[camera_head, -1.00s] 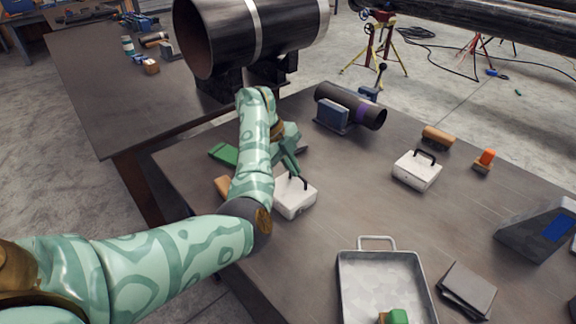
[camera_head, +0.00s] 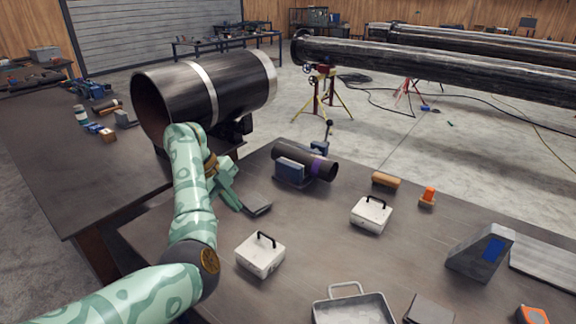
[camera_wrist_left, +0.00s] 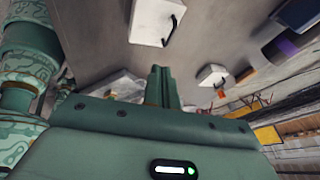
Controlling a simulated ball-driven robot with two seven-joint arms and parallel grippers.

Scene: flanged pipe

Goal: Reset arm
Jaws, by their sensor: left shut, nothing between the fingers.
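My left gripper (camera_head: 236,203) is at the end of my green patterned arm, beside the large dark pipe's stand. Its fingers are together and empty, and they show upright in the wrist view (camera_wrist_left: 163,86). A white box with a black handle (camera_head: 258,258) stands on the table nearer to me, apart from the fingers. A second white box (camera_head: 370,216) stands further right. White boxes also show in the wrist view, one at the top (camera_wrist_left: 155,18) and one to the right (camera_wrist_left: 210,74). My right gripper is in neither view.
A large dark pipe (camera_head: 235,85) rests behind my gripper. A small pipe (camera_head: 318,164) sits in a blue-grey holder (camera_head: 290,170). A metal tray (camera_head: 318,312) is at the front. The middle of the table (camera_head: 320,225) is clear.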

